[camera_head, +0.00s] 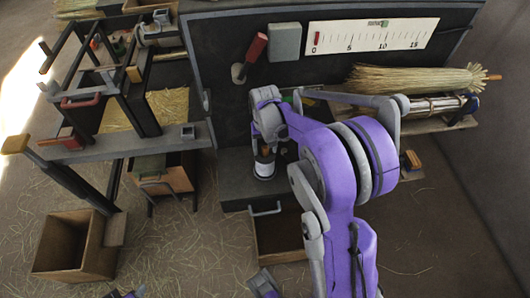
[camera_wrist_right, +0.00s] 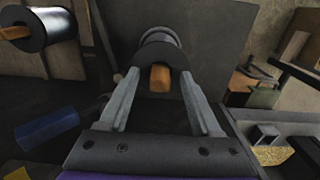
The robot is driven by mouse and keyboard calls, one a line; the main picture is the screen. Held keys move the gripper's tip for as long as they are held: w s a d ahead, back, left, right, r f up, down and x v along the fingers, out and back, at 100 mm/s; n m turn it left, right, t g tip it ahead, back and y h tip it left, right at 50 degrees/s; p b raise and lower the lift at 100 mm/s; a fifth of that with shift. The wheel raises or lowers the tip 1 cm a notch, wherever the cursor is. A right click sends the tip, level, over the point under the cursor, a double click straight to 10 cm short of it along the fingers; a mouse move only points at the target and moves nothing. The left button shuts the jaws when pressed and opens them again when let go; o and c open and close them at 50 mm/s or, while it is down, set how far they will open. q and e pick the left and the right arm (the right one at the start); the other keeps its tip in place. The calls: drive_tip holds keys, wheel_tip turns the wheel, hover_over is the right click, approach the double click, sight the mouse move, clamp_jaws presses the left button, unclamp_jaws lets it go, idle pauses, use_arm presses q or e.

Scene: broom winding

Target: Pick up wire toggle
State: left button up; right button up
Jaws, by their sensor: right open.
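In the right wrist view a short orange-brown wooden piece (camera_wrist_right: 160,78), which may be the wire toggle, shows in front of a dark rounded part. My right gripper (camera_wrist_right: 160,92) has its two grey fingers spread either side of it, with gaps between. I cannot tell how far ahead of the fingertips the piece is. In the head view my purple right arm reaches to the bench, with the grey wrist end (camera_head: 266,112) above a small dark cylinder with a white band (camera_head: 264,166). The fingers are hard to make out there.
A dark back panel (camera_head: 225,60) carries a white ruler board (camera_head: 350,37) and a red-handled tool (camera_head: 256,47). A straw broom (camera_head: 415,79) lies at the right. An open drawer (camera_head: 280,236) juts out below the bench. A wooden box (camera_head: 68,246) stands on the straw-strewn floor.

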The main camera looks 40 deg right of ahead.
sight(265, 147)
drive_tip(key=shift+c, duration=0.3)
clamp_jaws()
wheel_tip(265, 147, up, 10)
drive_tip(key=shift+r+p, duration=0.1)
drive_tip(key=shift+p, duration=0.5)
